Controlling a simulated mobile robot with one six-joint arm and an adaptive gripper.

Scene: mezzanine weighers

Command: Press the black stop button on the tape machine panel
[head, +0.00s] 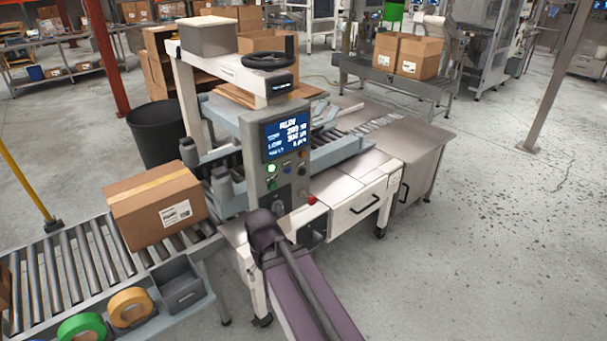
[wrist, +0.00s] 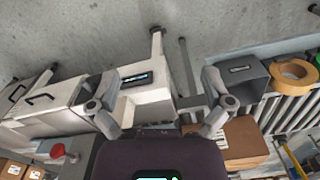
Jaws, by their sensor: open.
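The tape machine (head: 240,85) stands mid-frame in the head view. Its grey control panel (head: 260,140) faces me, with a lit blue screen (head: 286,138). Below the screen are small green, blue and orange buttons and a small dark button (head: 287,170), which looks like the black one; its label is too small to read. A red knob (head: 311,199) sits at the panel's lower right. In the wrist view my gripper (wrist: 160,84) is open and empty, above the machine's white lower body (wrist: 150,103). The head view does not show my fingers, and the wrist view does not show the buttons clearly.
A carton (head: 152,208) sits on the roller conveyor (head: 95,255) at left. Green tape (head: 82,327), tan tape (head: 130,307) and a grey bin (head: 180,285) line its near side. A white drawer cabinet (head: 362,205) stands right of the panel. Open floor lies at right.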

